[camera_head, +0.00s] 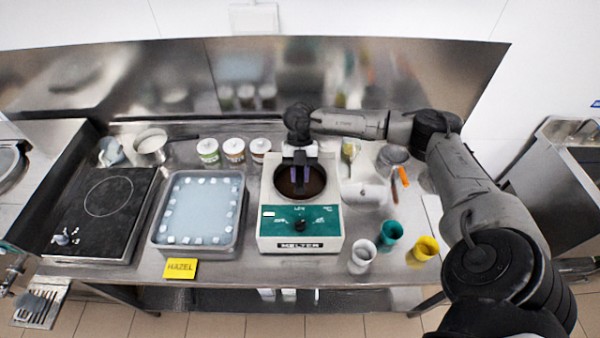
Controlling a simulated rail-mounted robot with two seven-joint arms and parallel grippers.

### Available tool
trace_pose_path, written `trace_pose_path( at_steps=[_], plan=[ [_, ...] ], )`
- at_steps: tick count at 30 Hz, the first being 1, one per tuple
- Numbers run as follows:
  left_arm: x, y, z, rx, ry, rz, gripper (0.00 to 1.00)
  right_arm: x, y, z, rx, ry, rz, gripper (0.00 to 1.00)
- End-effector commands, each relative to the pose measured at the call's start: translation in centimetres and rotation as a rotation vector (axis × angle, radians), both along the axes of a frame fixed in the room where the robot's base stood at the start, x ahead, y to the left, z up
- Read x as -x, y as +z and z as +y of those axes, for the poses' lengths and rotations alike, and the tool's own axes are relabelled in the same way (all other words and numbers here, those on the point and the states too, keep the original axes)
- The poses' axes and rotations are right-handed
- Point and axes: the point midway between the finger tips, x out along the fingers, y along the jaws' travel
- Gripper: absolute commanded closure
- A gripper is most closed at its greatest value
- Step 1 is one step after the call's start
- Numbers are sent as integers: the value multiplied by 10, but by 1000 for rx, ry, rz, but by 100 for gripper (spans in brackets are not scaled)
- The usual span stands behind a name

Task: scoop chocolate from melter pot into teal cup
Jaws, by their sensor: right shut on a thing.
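The melter (345,220) is a white box with a teal front panel and stands mid-counter. Its round pot (281,187) holds dark brown chocolate (314,184). My right gripper (299,184) points down over the pot, its fingers low at the chocolate. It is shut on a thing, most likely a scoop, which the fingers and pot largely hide. The teal cup (391,233) stands right of the melter, between a white cup (361,252) and a yellow cup (424,249). I cannot see inside the teal cup clearly. My left gripper is not in view.
A tray of pale liquid with white cubes (240,232) and a yellow HAZEL card (181,269) are left of the melter. Farther left is a black hob (100,215). Several jars (233,150) stand behind. An orange-handled tool (404,177) lies right of the melter.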

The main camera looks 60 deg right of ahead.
Motion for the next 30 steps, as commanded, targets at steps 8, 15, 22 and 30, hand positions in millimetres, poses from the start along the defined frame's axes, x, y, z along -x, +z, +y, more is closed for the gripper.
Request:
trace_pose_path(
  at_steps=[8, 15, 22, 30],
  plan=[
    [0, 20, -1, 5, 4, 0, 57, 7, 10, 10, 94, 5, -52, 99],
    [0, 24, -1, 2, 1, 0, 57, 12, 5, 21, 214, 3, -125, 99],
    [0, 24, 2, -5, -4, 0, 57, 15, 3, 26, 283, 1, -162, 99],
    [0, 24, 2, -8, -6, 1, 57, 16, 3, 28, 303, -1, -176, 99]
  ],
)
